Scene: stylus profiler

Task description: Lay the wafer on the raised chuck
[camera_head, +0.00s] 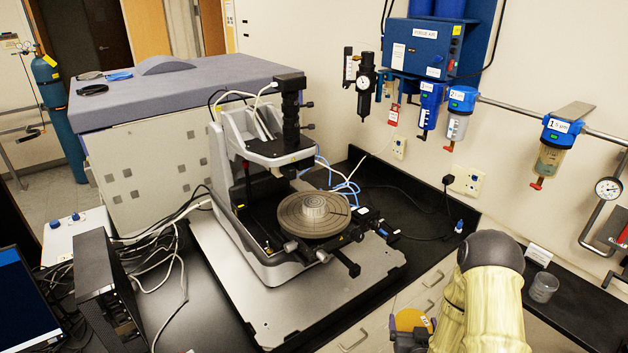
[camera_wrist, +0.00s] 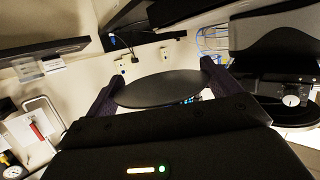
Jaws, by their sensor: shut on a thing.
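The raised chuck (camera_head: 314,204) is a small silvery cylinder at the centre of the round grey stage (camera_head: 290,217) of the profiler. Nothing lies on top of it. In the wrist view my gripper (camera_wrist: 158,82) is shut on the wafer (camera_wrist: 158,90), a thin dark disc held by its edges between two dark purple fingers. The chuck also shows at the right of the wrist view (camera_wrist: 291,100), apart from the wafer. In the head view my arm is at the lower right, away from the stage; an orange rounded shape beside it may be the wafer, but I cannot tell.
The profiler's column and head (camera_head: 285,147) rise behind the stage. Knobs (camera_head: 345,262) stick out at its front. A metal base plate (camera_head: 290,310) lies below. Filters and a gauge hang on the right wall. A clear cup (camera_head: 544,287) stands on the right bench.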

